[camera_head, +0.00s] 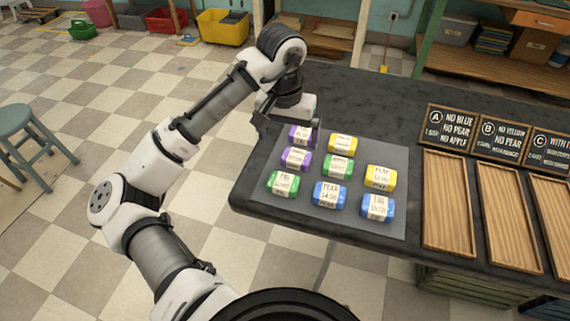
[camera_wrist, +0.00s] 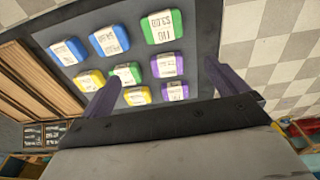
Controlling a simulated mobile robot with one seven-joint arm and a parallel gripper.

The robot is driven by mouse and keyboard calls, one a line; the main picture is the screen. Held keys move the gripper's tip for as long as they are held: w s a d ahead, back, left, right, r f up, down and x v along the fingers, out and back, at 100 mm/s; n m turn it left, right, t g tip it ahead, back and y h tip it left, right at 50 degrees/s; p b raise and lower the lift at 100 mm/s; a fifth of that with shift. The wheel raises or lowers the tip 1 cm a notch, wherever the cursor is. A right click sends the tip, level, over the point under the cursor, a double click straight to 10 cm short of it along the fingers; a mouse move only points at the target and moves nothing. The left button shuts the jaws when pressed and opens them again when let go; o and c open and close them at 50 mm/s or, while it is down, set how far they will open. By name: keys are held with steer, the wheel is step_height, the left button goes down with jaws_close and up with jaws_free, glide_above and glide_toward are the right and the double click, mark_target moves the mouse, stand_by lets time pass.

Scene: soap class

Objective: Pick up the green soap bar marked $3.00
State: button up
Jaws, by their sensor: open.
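A green soap bar (camera_head: 283,184) lies at the near left corner of a grey mat; its label seems to read FIG $3.00. It also shows at the top of the wrist view (camera_wrist: 163,28). A second green bar (camera_head: 338,167) lies mid-mat and also shows in the wrist view (camera_wrist: 126,74); its price is too small to read. My gripper (camera_head: 288,128) is open and empty above the mat's far left edge, near the purple bars and apart from both green bars. Its fingers also show in the wrist view (camera_wrist: 161,74).
Two purple bars (camera_head: 295,158), two yellow bars (camera_head: 380,178) and two blue bars (camera_head: 329,195) share the mat (camera_head: 395,154). Wooden trays (camera_head: 449,204) with black signs (camera_head: 449,128) stand to the right on the dark table (camera_head: 370,98). A stool (camera_head: 18,122) stands on the floor at left.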

glide_above(284, 181)
steer(key=shift+g+y, duration=0.3)
steer(key=shift+g, duration=0.1)
step_height(284, 181, down, 8)
steer(key=shift+a, duration=0.15)
steer(key=shift+f+p, duration=0.55)
steer(key=shift+f, duration=2.7)
steer(key=c, duration=1.1)
